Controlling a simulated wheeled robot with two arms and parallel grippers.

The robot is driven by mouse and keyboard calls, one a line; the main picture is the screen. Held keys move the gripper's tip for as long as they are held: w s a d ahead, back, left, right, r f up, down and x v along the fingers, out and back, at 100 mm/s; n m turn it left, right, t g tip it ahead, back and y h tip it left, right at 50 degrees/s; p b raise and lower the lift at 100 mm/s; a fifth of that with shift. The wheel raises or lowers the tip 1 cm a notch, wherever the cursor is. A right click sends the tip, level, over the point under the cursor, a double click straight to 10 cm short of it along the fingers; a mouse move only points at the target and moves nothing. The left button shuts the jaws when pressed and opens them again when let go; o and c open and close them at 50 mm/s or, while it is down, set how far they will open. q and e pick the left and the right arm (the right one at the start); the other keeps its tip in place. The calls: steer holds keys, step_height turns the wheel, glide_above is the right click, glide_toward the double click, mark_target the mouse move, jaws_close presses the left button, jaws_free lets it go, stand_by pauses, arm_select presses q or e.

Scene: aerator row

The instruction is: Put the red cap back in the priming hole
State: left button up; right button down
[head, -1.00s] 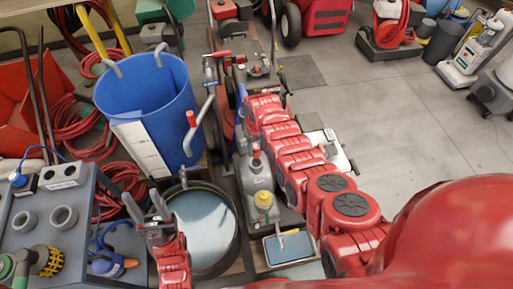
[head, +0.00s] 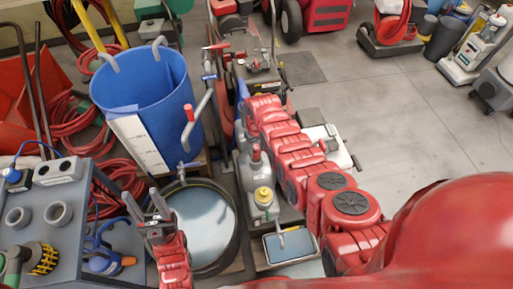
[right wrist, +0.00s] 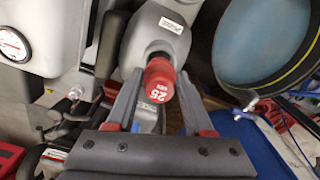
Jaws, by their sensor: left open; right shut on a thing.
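The red cap (right wrist: 158,80), marked with white figures, is between the fingertips of my right gripper (right wrist: 158,92), which is shut on it. In the right wrist view the cap overlaps the dark neck (right wrist: 158,52) of the grey pump (right wrist: 150,30). I cannot tell whether it touches the neck or is just above it; the hole itself is hidden. In the head view the cap (head: 255,152) shows at the top of the pump (head: 257,176). My left gripper (head: 143,197) is open and empty, left of the pump in front of the round tub.
A round water tub (head: 235,222) stands left of the pump, with a tall blue bin (head: 178,85) behind it. A small tray (head: 270,262) lies in front of the pump. A grey bench (head: 45,215) is at the left. Open floor (head: 390,110) lies at the right.

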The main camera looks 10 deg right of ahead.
steer(key=shift+f+b, duration=2.15)
steer(key=shift+f, duration=0.1)
steer(key=shift+c, duration=1)
jaws_free()
steer(key=shift+r, duration=0.15)
steer(key=shift+w+r+p, duration=0.1)
steer(key=shift+r+p, duration=0.3)
steer(key=shift+r, duration=0.3)
step_height(320, 180, up, 10)
steer(key=shift+r, duration=0.15)
step_height(320, 180, up, 6)
steer(key=p, duration=0.3)
glide_above(257, 154)
steer(key=w, duration=0.1)
steer(key=shift+w+f, duration=0.1)
steer(key=shift+f, duration=0.1)
